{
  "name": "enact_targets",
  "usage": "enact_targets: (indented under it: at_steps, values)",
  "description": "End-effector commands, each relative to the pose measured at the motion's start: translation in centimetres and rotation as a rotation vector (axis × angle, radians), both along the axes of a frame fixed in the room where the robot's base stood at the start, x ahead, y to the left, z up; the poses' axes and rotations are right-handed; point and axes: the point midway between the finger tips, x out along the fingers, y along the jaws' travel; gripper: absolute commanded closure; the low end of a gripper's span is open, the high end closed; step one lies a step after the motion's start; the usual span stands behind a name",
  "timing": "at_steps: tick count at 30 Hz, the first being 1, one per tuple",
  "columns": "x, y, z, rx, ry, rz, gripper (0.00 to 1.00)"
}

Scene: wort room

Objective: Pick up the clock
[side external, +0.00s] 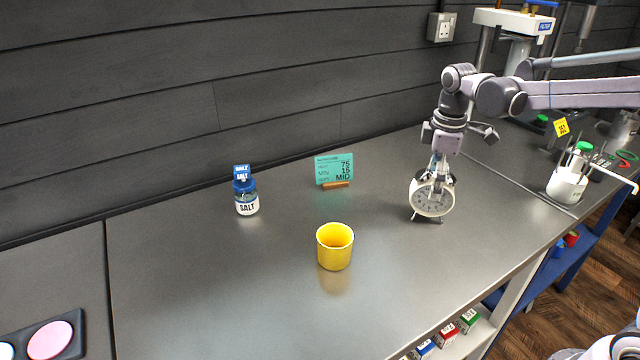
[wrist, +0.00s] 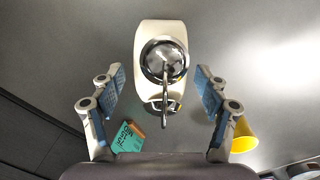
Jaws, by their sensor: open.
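The clock (side external: 432,197) is a cream, round alarm clock standing on the grey worktop, on the right side in the side external view. In the wrist view the clock (wrist: 161,60) shows from above, with a shiny metal bell and a handle on top. My gripper (side external: 438,165) is right above the clock, pointing down. In the wrist view my gripper (wrist: 160,92) is open, with one blue-padded finger on each side of the clock and gaps between. The lower part of the clock's sides is hidden in the wrist view.
A yellow cup (side external: 335,248) stands left of the clock. A salt jar (side external: 246,198) and a teal card (side external: 334,168) in a wooden stand are farther back by the dark wall. A white holder with tools (side external: 567,186) stands at the right. The worktop around the clock is clear.

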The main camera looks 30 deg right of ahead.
Motion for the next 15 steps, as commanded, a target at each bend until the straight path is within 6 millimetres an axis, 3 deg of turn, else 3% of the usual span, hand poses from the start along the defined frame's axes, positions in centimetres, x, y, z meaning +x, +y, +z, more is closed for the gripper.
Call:
enact_targets:
  at_steps: [5,13,14,15]
  values:
    - [0.1,-0.1,-1.7,0.000,0.000,-0.001,0.25]
    - [0.1,-0.1,-1.9,0.000,0.000,-0.001,0.25]
    - [0.1,-0.1,-1.9,0.000,0.000,-0.001,0.28]
    - [0.1,-0.1,-1.9,0.000,0.000,-0.001,0.40]
